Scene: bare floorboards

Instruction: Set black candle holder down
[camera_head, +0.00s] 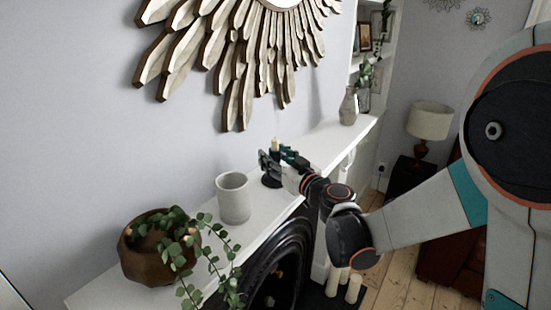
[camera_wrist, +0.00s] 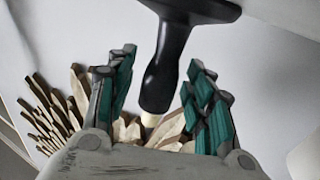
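The black candle holder (camera_head: 271,181) stands upright on the white mantel shelf (camera_head: 322,143), its round base appearing to rest on the surface. It carries a short pale candle (camera_head: 275,145). My gripper (camera_head: 274,159) is at the holder's stem, above the base. In the wrist view the picture is upside down: the holder (camera_wrist: 168,62) lies between the green-padded fingers of my gripper (camera_wrist: 162,68), with its base at the top and the candle (camera_wrist: 150,119) below. The fingers are spread, with gaps visible beside the stem.
A white cup (camera_head: 233,198) stands left of the holder, and a brown pot (camera_head: 142,262) with a trailing plant is nearer. A grey vase (camera_head: 348,107) stands at the far end. A sunburst mirror (camera_head: 240,60) hangs on the wall above. The shelf between cup and vase is otherwise clear.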

